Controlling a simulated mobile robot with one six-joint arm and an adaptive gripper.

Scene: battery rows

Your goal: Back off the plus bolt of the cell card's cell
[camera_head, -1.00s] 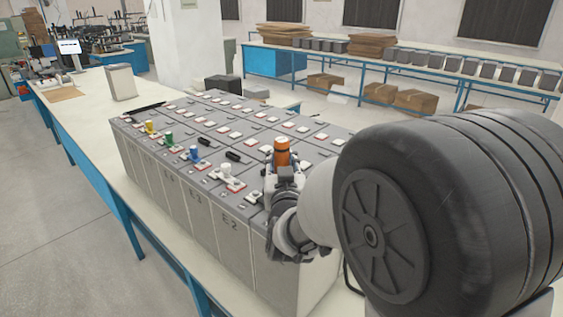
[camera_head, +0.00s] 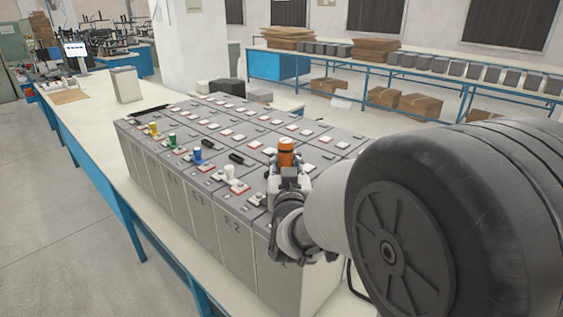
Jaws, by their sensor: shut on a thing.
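My gripper (camera_head: 288,166) is at the near right end of the battery rows (camera_head: 232,240). It is shut on an orange tool with a dark band (camera_head: 287,146), which stands up above the cell tops. The tool's lower end and whatever is under it are hidden by my gripper and arm. The front cells bear markings, one reading E2. Small red-edged and white terminals sit on the cell tops. The cell card (camera_head: 76,50) may be the white panel on a stand at the far left; its text is too small to read. I cannot tell which bolt is the plus bolt.
Yellow (camera_head: 154,129), green (camera_head: 172,140), blue (camera_head: 197,155) and white (camera_head: 229,173) caps stand along the front row. Black bars lie between some cells. A grey box (camera_head: 126,84) stands on the bench to the left. The aisle floor at left is clear.

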